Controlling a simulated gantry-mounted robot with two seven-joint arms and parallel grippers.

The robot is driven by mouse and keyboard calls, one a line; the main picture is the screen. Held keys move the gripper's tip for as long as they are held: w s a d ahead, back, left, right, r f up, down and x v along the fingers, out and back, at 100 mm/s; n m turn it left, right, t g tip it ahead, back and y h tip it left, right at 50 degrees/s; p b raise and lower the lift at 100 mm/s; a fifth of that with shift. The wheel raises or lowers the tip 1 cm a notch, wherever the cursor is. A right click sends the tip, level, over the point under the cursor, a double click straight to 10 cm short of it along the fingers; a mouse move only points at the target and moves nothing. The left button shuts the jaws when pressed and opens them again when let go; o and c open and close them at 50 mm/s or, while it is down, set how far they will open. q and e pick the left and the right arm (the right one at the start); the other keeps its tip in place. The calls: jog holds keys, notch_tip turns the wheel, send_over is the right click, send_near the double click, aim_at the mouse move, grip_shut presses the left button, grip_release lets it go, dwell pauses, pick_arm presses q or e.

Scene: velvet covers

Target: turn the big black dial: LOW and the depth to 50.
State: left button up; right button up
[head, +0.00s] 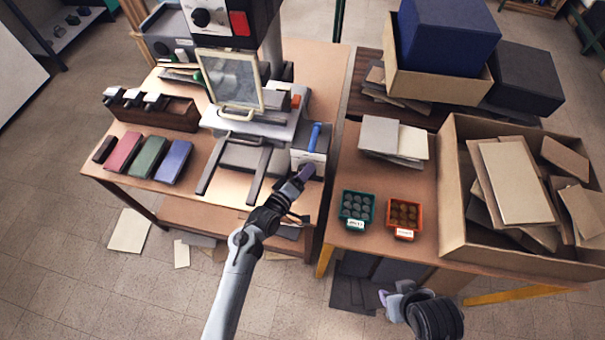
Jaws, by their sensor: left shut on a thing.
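A black dial (200,17) sits on the grey head of the press at the top of the view, beside a red square part; its marks are too small to read. A grey box (309,157) with a blue lever (315,136) stands at the right front of the press. My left gripper (304,173) is at the front face of this box, shut on a small part there that the fingers mostly hide. The black dial is well away from it. My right gripper (388,297) hangs low at the bottom right, away from the tables, holding nothing that I can see.
A clear framed guard (229,80) stands before the press. Red, green and blue covers (148,157) lie at the left. Green (357,209) and orange (404,217) bins and a large carton of boards (462,217) stand on the right table. A gap separates the tables.

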pick_arm(q)
jog(key=o, duration=1.1)
jog(key=shift+c, duration=0.2)
